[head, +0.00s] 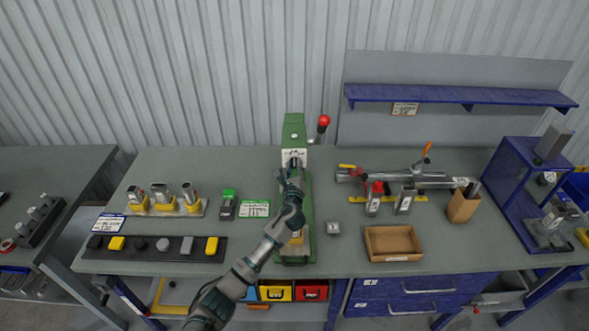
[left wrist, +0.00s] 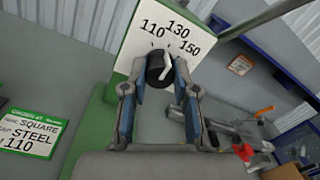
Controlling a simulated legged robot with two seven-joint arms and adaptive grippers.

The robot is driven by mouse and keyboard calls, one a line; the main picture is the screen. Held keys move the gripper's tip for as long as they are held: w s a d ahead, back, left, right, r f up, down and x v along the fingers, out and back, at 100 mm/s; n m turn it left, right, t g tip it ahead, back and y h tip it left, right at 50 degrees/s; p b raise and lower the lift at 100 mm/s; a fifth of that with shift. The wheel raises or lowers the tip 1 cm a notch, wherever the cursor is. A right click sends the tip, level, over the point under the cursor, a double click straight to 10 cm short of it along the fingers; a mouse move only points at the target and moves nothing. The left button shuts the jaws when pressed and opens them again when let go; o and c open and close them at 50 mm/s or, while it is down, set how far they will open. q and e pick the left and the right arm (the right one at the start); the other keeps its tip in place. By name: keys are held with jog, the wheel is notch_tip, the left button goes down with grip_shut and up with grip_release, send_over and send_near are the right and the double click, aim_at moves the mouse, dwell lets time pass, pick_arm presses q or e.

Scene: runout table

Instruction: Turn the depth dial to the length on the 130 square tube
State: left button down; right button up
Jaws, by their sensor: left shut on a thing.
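The green machine (head: 294,131) stands mid-bench, with a white dial plate marked 110, 130 and 150 (left wrist: 186,35). The black depth dial (left wrist: 156,72) is on this plate, below the numbers. Its white pointer (left wrist: 168,60) points upward, roughly toward 130; the fingers partly cover the dial, so its exact setting is unclear. My left gripper (head: 290,174) reaches up to the plate. In the left wrist view its two fingers (left wrist: 158,82) are closed on the dial from both sides. A green-edged card (left wrist: 30,130) reads SQUARE, STEEL, 110. My right gripper is not in view.
Metal tube pieces in yellow holders (head: 163,196) stand left of the machine, behind a black strip of several blocks (head: 163,245). A brown tray (head: 392,242), a small grey block (head: 333,228) and a metal rail fixture (head: 450,183) are on the right. A blue press (head: 520,185) stands farther right.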

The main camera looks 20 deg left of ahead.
pick_arm(q)
jog(key=shift+r, duration=0.25)
jog(key=c, duration=1.1)
grip_release()
jog(key=shift+o, duration=1.1)
jog(key=shift+w+f, duration=0.2)
jog(key=shift+f, duration=0.05)
jog(key=v, duration=1.2)
jog(key=shift+f, duration=0.1)
jog(key=shift+w, duration=0.1)
